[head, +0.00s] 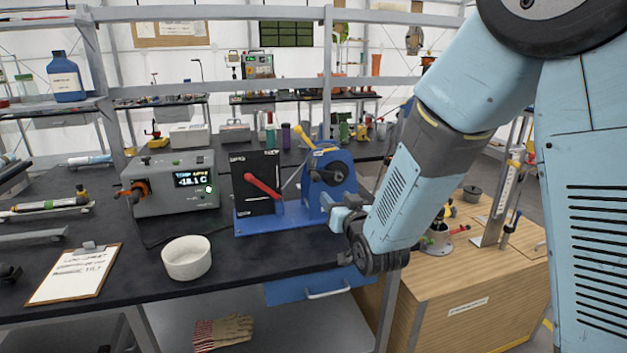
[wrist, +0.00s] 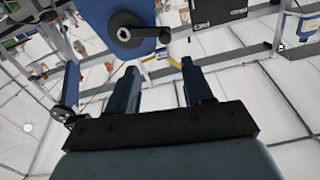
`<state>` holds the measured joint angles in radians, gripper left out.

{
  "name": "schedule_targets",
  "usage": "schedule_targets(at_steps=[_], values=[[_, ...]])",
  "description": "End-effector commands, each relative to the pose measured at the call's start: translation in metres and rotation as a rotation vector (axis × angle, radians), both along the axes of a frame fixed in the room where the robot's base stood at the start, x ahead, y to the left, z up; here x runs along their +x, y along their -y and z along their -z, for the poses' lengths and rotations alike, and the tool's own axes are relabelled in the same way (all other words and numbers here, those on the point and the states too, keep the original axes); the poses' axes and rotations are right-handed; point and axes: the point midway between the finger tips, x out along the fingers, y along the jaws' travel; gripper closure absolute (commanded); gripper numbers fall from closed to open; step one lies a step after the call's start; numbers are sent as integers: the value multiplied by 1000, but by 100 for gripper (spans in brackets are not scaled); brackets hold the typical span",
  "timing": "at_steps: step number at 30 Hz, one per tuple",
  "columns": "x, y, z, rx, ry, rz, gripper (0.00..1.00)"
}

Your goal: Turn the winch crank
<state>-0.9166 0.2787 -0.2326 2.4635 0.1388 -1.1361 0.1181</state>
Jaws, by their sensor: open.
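The blue winch (head: 318,196) stands on a blue base plate on the black bench, in the middle of the head view. Its black crank (head: 327,175) is on the side facing me. My gripper (head: 338,207) is just below and right of the crank, apart from it, open and empty. In the wrist view the crank (wrist: 126,33) shows at the top, with its arm reaching right to a dark handle (wrist: 157,35). The two fingers of my gripper (wrist: 160,68) point up towards it, with the handle beyond the gap between them. A yellow-handled lever (head: 299,135) rises beside the winch.
A black panel with a red lever (head: 262,186) stands left of the winch on the same base. Further left are a grey temperature box (head: 172,198), a white bowl (head: 187,258) and a clipboard (head: 72,274). A wooden cabinet (head: 470,275) stands at the right.

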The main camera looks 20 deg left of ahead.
Motion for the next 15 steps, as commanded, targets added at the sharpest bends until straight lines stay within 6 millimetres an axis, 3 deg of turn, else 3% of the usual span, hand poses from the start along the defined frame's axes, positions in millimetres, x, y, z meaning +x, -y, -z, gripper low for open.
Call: schedule_targets(at_steps=[7, 15], values=[[5, -13, 3, 10, 24, -11, 49], [41, -37, 3, 7, 24, -12, 49]])
